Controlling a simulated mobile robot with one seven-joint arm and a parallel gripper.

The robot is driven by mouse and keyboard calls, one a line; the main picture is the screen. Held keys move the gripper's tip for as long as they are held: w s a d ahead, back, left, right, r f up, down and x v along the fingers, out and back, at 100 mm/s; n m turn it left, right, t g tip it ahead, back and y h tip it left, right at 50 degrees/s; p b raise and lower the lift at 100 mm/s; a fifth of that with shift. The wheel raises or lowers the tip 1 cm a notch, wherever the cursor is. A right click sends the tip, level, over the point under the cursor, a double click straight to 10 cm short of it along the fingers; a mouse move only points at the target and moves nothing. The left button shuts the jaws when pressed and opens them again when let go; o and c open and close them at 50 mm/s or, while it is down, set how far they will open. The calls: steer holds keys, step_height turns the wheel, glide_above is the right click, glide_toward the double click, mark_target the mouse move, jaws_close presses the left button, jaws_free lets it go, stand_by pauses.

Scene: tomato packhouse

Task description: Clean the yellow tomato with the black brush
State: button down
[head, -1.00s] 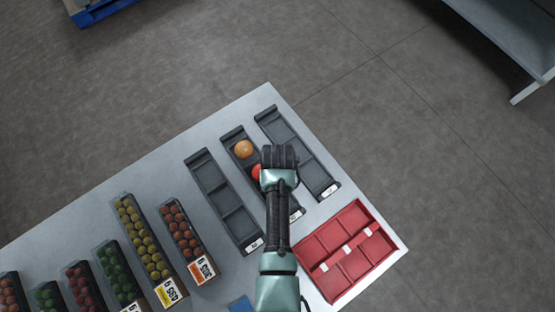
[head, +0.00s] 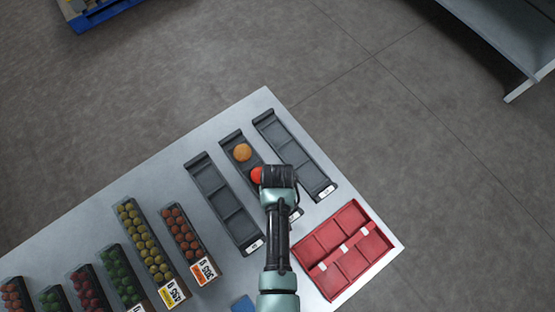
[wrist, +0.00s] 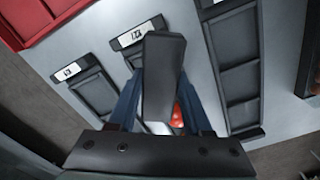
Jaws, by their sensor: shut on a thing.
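An orange-yellow tomato (head: 242,152), the nearest match to the yellow one, lies in the far compartment of the middle dark tray (head: 231,137). A red tomato (head: 256,175) lies in the same tray, closer to me, partly covered by my gripper. My gripper (head: 278,176) is over this tray, just right of the red tomato. In the wrist view, its blue fingers are shut on a black block-like thing, seemingly the black brush (wrist: 163,75). Its bristles are not visible. A piece of the red tomato (wrist: 177,116) shows behind it. The orange-yellow tomato is not visible there.
Empty dark trays stand to the left (head: 222,200) and right (head: 290,150). A red divided crate (head: 385,243) is at the table's right edge. Several filled produce boxes line the left. A blue item (head: 242,304) lies near the bottom.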

steer(key=shift+w+a+b, duration=0.15)
steer(key=shift+w+b, duration=0.4)
steer(key=shift+w, duration=0.55)
steer(key=shift+w+a+b, duration=0.1)
steer(key=shift+w+b, duration=0.45)
steer(key=shift+w, duration=0.55)
steer(key=shift+s+d+p, duration=0.15)
steer(key=shift+s+p, duration=0.7)
steer(key=shift+s, duration=0.25)
steer(key=shift+s+d+p, duration=0.15)
steer(key=shift+s+p, duration=0.65)
steer(key=shift+s, duration=0.3)
steer(key=shift+w, duration=0.15)
steer(key=shift+w+a+b, duration=0.15)
steer(key=shift+w+b, duration=0.45)
steer(key=shift+w, duration=0.45)
steer(key=shift+w+a+b, duration=0.15)
steer(key=shift+w+b, duration=0.45)
steer(key=shift+w, duration=0.4)
step_height(320, 180, up, 6)
steer(key=p, duration=0.6)
steer(key=shift+r, duration=0.1)
